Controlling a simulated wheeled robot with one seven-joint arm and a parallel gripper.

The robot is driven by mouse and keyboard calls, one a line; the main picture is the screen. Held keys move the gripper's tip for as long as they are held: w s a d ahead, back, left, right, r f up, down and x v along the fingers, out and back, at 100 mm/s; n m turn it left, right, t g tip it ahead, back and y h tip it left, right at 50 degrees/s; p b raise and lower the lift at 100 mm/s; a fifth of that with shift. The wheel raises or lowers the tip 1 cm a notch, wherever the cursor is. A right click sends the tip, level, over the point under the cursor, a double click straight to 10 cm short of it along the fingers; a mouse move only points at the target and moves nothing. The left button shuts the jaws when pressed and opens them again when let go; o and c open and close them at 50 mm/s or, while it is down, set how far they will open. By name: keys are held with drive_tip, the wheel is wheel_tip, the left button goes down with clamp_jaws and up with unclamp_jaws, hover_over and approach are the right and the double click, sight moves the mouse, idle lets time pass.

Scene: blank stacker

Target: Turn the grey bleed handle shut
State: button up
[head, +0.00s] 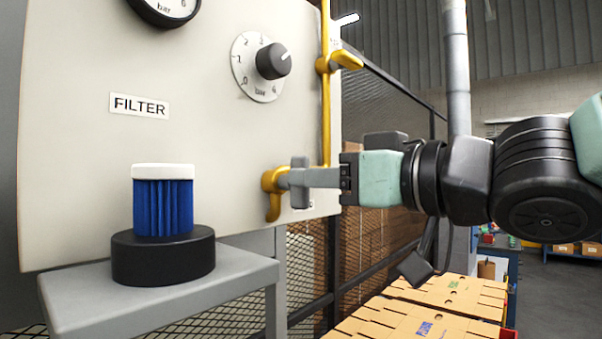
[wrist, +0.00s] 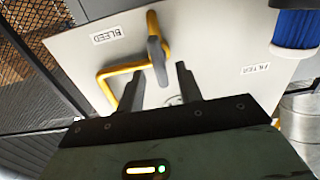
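The grey bleed handle (head: 299,163) stands upright on a yellow pipe elbow (head: 272,190) at the lower right of the panel. In the wrist view the handle (wrist: 156,52) sits on the yellow pipe (wrist: 120,69) near the BLEED label (wrist: 108,36). My gripper (head: 288,179) reaches in from the right at the handle's height, its fingers overlapping the handle in the head view. In the wrist view my gripper (wrist: 160,70) is open, with one finger on each side of the handle's near end. I see gaps there; contact is not clear.
The pale panel (head: 80,170) carries a dial knob (head: 273,61), a gauge (head: 165,8) and a second yellow valve (head: 345,60) above. A blue filter (head: 163,205) stands on a grey shelf (head: 65,300) at left. Cardboard boxes (head: 410,318) lie below my arm.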

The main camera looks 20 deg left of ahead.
drive_tip(key=shift+p+x, duration=0.3)
drive_tip(key=shift+x, duration=1.45)
clamp_jaws()
